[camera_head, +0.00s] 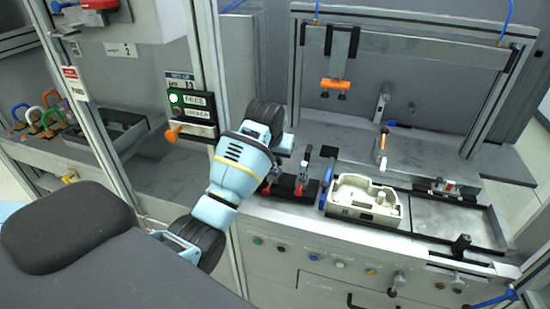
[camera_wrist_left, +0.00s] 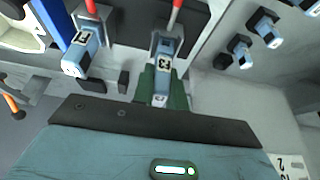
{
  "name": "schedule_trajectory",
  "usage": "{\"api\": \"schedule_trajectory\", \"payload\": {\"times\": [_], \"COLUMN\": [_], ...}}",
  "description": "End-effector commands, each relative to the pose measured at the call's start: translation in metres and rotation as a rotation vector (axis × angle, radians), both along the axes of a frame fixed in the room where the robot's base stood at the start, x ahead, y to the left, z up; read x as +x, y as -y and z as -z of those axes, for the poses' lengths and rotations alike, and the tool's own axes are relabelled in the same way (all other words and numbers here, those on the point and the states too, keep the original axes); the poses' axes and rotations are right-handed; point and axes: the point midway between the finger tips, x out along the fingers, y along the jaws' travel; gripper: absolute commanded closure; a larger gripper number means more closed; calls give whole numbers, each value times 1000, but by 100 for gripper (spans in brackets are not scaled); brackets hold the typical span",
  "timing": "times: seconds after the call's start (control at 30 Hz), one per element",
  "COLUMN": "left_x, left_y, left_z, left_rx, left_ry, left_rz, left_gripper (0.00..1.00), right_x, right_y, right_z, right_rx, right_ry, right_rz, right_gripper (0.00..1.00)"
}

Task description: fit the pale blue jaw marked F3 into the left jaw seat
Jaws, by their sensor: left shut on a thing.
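My left gripper (camera_head: 270,181) reaches down over the left end of the dark fixture with red parts (camera_head: 291,187) on the bench. In the left wrist view the pale blue jaw marked F3 (camera_wrist_left: 163,63) sits between the green finger pads of the gripper (camera_wrist_left: 161,88), which is shut on it. A red lever (camera_wrist_left: 175,14) stands just beyond F3. The left jaw seat is mostly hidden behind the gripper and jaw; I cannot tell whether F3 is fully down in it. A second pale blue marked jaw (camera_wrist_left: 82,52) stands beside it, apart from the gripper. My right gripper is out of view.
A blue bar (camera_head: 326,181) and a cream housing (camera_head: 365,197) stand right of the fixture. An orange tool (camera_head: 335,84) hangs from the frame above. Several pale blue marked pieces show in the left wrist view (camera_wrist_left: 240,47). The grey tray area at right (camera_head: 450,222) is clear.

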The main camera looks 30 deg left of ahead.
Motion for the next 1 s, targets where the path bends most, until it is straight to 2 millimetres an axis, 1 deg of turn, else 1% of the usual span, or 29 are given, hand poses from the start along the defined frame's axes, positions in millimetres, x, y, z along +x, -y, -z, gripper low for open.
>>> {"api": "schedule_trajectory", "payload": {"times": [0.93, 0.97, 1.0], "left_x": [1, 1, 1], "left_y": [0, 0, 0], "left_z": [10, 9, 9], "left_rx": [1, 1, 1], "left_ry": [5, 5, 4], "left_rz": [-1, -1, -1], "left_gripper": [100, 82, 77], "right_x": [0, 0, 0], "right_y": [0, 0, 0], "right_z": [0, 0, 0], "right_rx": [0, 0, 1], "right_ry": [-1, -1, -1], "right_rz": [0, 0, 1], "right_gripper": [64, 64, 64]}}
